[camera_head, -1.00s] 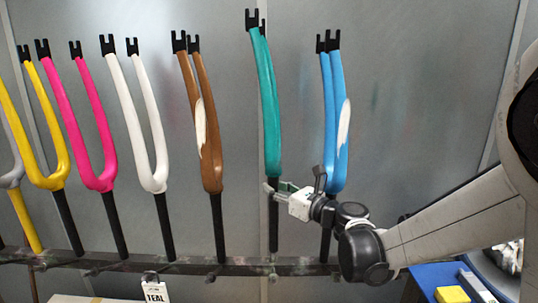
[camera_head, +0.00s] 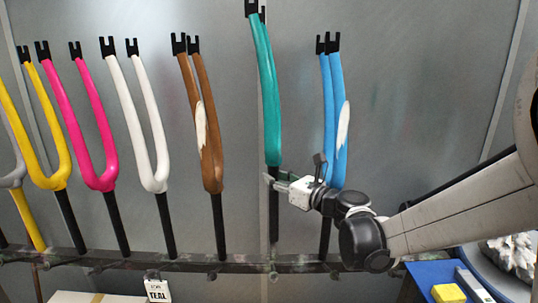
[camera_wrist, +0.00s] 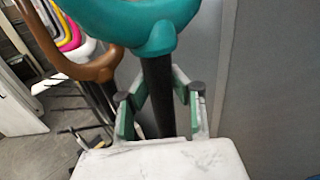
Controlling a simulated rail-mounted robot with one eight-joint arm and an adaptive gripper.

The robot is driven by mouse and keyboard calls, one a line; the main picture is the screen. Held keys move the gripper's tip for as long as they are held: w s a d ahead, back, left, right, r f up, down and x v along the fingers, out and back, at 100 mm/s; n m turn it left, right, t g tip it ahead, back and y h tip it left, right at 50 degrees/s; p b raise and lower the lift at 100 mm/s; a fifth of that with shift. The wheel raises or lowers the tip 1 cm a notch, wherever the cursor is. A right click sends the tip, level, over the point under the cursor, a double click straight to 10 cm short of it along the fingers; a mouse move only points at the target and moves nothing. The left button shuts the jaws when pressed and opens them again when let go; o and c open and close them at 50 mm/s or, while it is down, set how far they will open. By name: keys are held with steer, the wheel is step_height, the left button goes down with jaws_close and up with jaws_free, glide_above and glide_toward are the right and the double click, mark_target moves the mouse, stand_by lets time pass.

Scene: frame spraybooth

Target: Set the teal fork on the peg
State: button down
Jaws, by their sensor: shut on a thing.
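The teal fork (camera_head: 269,95) stands nearly upright with its black dropouts at the top and its black steerer tube (camera_head: 273,225) pointing down. My gripper (camera_head: 271,180) is shut on the tube just below the teal crown. In the wrist view, the green-padded fingers (camera_wrist: 158,108) flank the black tube (camera_wrist: 158,95) under the teal crown (camera_wrist: 140,35). The tube's lower end is near the dark rail (camera_head: 180,265); I cannot tell whether it touches. Short pegs (camera_head: 212,275) stick out along the rail. A white tag reading TEAL (camera_head: 158,290) hangs below the rail, left of the brown fork.
The blue fork (camera_head: 340,110) stands close right of the teal one, behind my wrist. Brown (camera_head: 210,130), white (camera_head: 150,130), pink (camera_head: 95,130) and yellow (camera_head: 45,130) forks stand to the left. A blue surface with a yellow block (camera_head: 447,293) is at lower right.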

mark_target(274, 164)
steer(key=shift+r+p, duration=1.1)
steer(key=shift+r, duration=0.85)
